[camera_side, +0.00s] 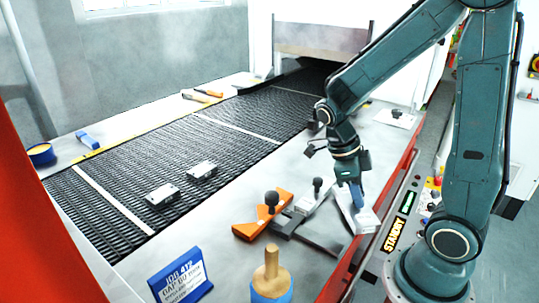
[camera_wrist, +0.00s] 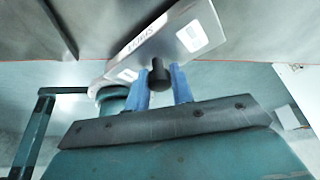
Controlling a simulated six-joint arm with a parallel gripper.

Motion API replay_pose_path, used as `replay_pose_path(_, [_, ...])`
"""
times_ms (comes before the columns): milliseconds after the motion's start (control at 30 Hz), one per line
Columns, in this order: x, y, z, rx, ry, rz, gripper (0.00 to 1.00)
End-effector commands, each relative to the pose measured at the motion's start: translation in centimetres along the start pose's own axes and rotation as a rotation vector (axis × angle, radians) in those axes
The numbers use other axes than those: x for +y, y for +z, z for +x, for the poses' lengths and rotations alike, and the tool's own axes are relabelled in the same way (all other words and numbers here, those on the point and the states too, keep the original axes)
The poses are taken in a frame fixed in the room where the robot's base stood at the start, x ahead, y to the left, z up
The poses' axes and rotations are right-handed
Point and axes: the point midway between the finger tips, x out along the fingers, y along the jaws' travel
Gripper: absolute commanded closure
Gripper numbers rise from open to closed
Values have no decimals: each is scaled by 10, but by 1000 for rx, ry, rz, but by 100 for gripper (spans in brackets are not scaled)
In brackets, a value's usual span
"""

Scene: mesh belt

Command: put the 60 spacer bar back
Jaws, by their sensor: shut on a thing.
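My gripper (camera_side: 356,205) is low over the right side of the metal bench beside the belt. In the wrist view its blue fingers (camera_wrist: 164,88) are shut on the black knob of a light grey metal bar (camera_wrist: 190,22). The bar has white labels and small dark lettering that I cannot read surely. In the side view this pale bar (camera_side: 369,222) shows beneath the fingers, partly hidden; I cannot tell whether it touches the bench. An orange bar (camera_side: 248,229) with a black knob, a dark grey bar (camera_side: 312,238) and a pale knobbed bar (camera_side: 306,203) lie close to its left.
The black mesh belt (camera_side: 150,148) carries two small metal blocks (camera_side: 162,194) (camera_side: 203,170). A blue job sign (camera_side: 180,277) and a wooden-handled tool (camera_side: 271,272) stand at the front. A STANDBY display (camera_side: 394,234) is on the bench's right side.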

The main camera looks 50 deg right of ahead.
Motion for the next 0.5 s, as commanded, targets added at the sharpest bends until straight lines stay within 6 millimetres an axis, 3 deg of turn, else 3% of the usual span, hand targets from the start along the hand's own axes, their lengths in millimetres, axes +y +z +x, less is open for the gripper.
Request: replay_pose_path(500, [0,4,10,-1,0,1,100])
